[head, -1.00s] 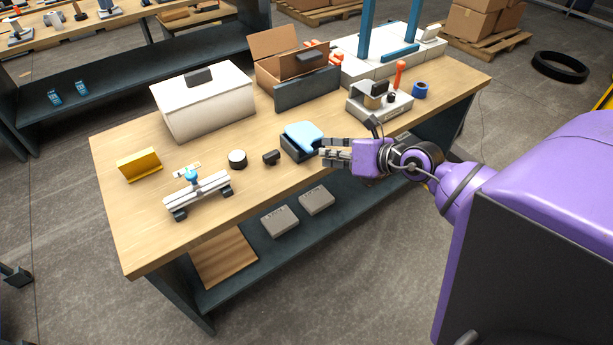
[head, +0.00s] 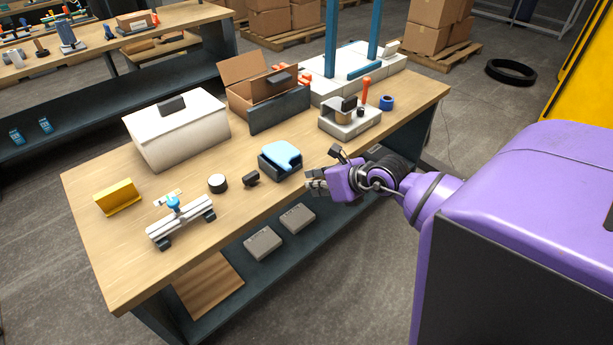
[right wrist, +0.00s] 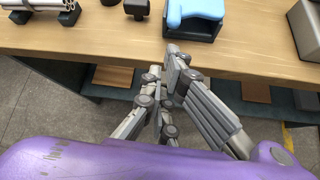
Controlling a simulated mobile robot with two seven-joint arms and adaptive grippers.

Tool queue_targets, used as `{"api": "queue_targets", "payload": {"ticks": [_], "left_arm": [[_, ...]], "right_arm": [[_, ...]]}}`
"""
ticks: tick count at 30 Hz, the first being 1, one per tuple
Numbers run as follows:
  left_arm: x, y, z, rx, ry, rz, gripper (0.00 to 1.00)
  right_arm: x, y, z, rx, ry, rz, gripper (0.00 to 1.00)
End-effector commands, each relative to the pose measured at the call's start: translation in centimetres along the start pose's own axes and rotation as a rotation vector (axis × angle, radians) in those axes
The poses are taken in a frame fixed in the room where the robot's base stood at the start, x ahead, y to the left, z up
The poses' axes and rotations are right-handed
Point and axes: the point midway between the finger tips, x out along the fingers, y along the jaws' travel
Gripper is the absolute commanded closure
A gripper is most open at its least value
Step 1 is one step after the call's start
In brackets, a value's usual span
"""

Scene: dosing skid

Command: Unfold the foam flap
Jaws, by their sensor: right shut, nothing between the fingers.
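The light blue foam flap (head: 286,154) lies on top of a small dark open box (head: 268,162) near the front edge of the workbench. It covers much of the box, and one part reaches toward the front. In the right wrist view the flap (right wrist: 193,12) and the dark box (right wrist: 205,34) show at the top edge, partly cut off. My right gripper (head: 311,184) is to the right and front of the box, apart from it. In the right wrist view its fingers (right wrist: 173,62) are together and empty, by the bench's front edge. My left gripper is not in view.
A small black block (head: 251,178) and a round black-and-white piece (head: 217,183) stand left of the box. A grey fixture (head: 350,122) stands behind right. A white lidded case (head: 178,135) and a cardboard box (head: 262,85) are farther back. The bench front (head: 230,215) is clear.

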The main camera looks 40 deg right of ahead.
Motion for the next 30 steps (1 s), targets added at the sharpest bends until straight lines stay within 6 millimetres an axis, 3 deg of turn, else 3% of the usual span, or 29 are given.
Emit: {"api": "queue_targets", "payload": {"ticks": [9,15,30], "left_arm": [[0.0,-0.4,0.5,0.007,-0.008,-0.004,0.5],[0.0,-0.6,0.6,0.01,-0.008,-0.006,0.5],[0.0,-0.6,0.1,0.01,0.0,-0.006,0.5]], "right_arm": [[5.9,0.0,0.1,0.001,-0.001,0.0,1.0],[8.1,0.0,0.0,0.0,0.0,0.0,1.0],[8.7,0.0,0.1,0.002,-0.001,0.002,1.0]]}}
